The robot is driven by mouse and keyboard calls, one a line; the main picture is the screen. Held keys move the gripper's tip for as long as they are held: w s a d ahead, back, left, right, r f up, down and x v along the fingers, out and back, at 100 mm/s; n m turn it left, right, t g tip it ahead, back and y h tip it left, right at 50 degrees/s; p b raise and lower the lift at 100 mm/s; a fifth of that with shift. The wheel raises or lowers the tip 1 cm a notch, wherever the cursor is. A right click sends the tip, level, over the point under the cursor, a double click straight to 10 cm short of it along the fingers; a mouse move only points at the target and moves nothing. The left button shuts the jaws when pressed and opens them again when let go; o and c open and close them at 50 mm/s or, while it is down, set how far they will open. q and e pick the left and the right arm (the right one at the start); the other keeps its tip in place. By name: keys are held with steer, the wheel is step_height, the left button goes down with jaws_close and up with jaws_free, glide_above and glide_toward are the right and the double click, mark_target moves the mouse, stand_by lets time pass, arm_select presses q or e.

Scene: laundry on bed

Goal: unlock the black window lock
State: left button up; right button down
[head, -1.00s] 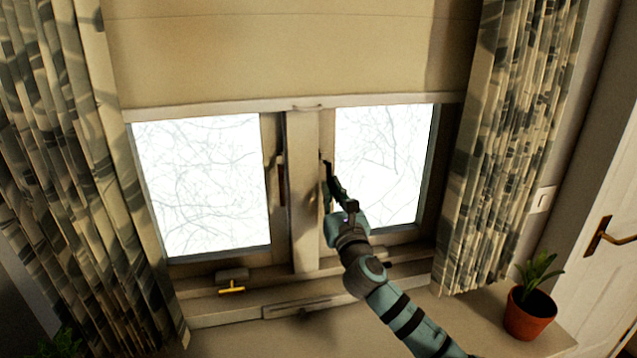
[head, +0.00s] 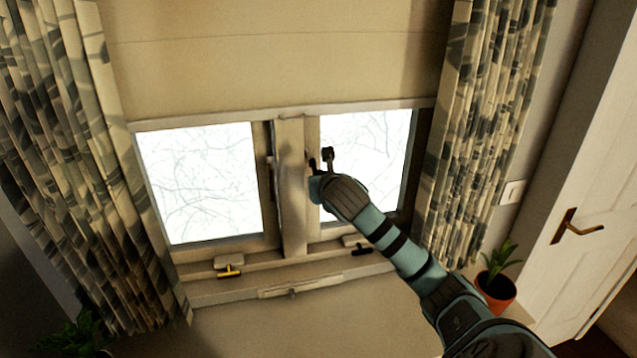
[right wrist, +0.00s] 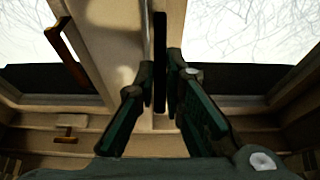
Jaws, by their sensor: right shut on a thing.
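The black window lock, a dark upright handle (right wrist: 160,52), stands on the right pane's inner frame. It shows between my right gripper's fingers in the right wrist view. My right gripper (right wrist: 157,80) is shut on this handle, with one green-black finger on each side. In the head view my right gripper (head: 320,160) is at the inner edge of the right pane. The wrist there hides most of the handle. My left gripper is not in view.
A red-brown handle (right wrist: 68,50) is on the left pane's frame. A yellow fitting (head: 229,271) and a black fitting (head: 361,249) sit on the sill. Patterned curtains hang on both sides. A potted plant (head: 497,286) stands at the lower right, near a white door (head: 575,190).

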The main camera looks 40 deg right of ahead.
steer(key=shift+r, duration=0.15)
stand_by(0.3)
steer(key=c, duration=1.7)
jaws_free()
steer(key=shift+s, duration=0.1)
steer(key=v, duration=1.2)
steer(key=shift+r, duration=0.1)
steer(key=shift+w, duration=0.2)
